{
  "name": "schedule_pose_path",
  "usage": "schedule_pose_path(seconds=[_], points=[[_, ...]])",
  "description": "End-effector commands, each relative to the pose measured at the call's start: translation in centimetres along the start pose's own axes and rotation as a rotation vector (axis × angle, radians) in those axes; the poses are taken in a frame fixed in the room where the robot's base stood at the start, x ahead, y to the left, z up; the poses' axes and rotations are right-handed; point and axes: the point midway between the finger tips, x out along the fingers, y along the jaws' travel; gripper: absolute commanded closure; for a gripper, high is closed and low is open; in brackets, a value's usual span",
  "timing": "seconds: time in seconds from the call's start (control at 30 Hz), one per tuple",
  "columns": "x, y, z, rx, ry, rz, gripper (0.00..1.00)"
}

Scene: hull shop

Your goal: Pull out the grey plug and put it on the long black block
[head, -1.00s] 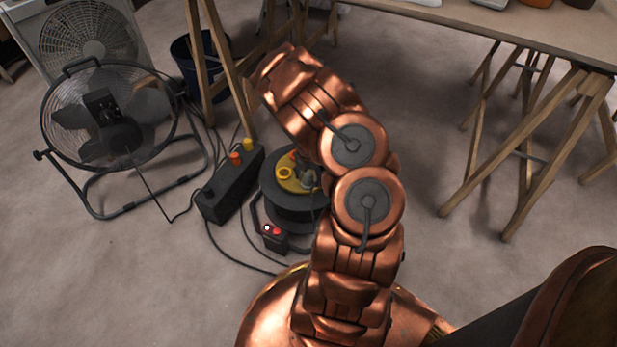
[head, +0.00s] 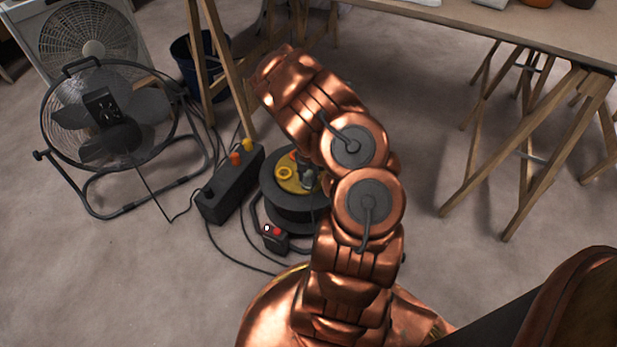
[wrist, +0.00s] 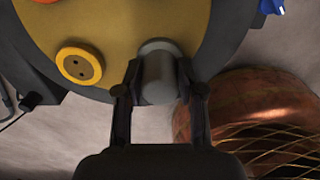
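The grey plug (wrist: 158,75) stands in the yellow top of the cable reel, at the reel's edge. It also shows in the head view (head: 307,182), partly hidden by my arm. In the wrist view the two fingers of my gripper (wrist: 159,80) lie on either side of the plug and appear to touch it. The reel's yellow face (wrist: 105,35) fills the upper left of that view. The long black block (head: 228,194) lies on the floor left of the reel, with an orange plug (head: 236,159) and a yellow plug (head: 248,145) on it.
A yellow round piece (wrist: 80,66) sits on the reel beside the grey plug. A small black box with a red switch (head: 275,238) lies in front of the reel. A floor fan (head: 108,115) stands left, trestle legs (head: 222,70) behind. Cables cross the floor.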

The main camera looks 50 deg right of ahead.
Motion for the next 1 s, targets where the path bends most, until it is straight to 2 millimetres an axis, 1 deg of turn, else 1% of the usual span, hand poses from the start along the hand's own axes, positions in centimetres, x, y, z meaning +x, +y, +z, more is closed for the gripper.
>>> schedule_pose_path(seconds=[0.03, 0.3, 0.63, 1.0], points=[[0.0, 0.0, 0.0, 0.0, 0.0, 0.0, 0.72], [0.0, 0.0, 0.0, 0.0, 0.0, 0.0, 1.0], [-0.1, 0.0, 0.0, 0.0, -0.001, 0.0, 1.0], [-1.2, 0.0, 0.0, 0.0, 0.001, 0.0, 1.0]])
